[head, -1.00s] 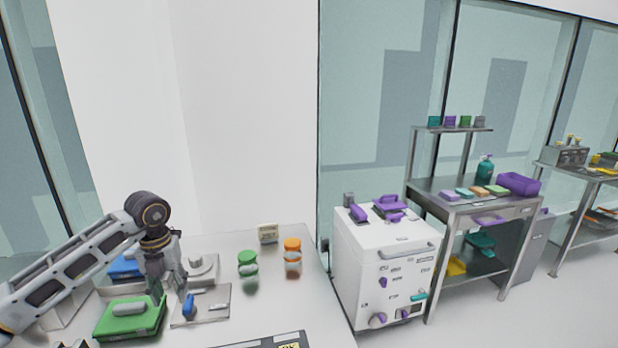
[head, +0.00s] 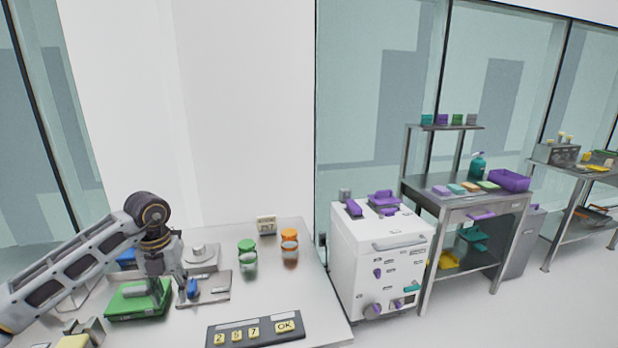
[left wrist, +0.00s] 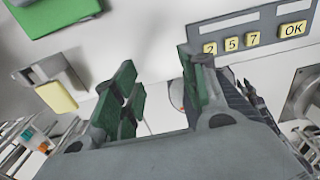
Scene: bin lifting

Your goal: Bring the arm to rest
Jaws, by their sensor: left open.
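My left arm (head: 75,268) reaches in from the left of the head view, over the white table (head: 310,295). My left gripper (head: 166,296) points down beside the green-lidded box (head: 125,302) and the small plate with a blue handle (head: 215,290). In the left wrist view the gripper's two green-padded fingers (left wrist: 163,90) stand apart with nothing held between them. The green box lid also shows at the top left of the left wrist view (left wrist: 55,14). My right gripper is not in view.
A keypad (head: 255,331) lies near the table's front edge. A green-lidded jar (head: 248,254), an orange-lidded jar (head: 289,244) and a small display (head: 266,224) stand further back. A grey block with a yellow part (left wrist: 52,88) is near the gripper. A white machine (head: 380,250) stands right.

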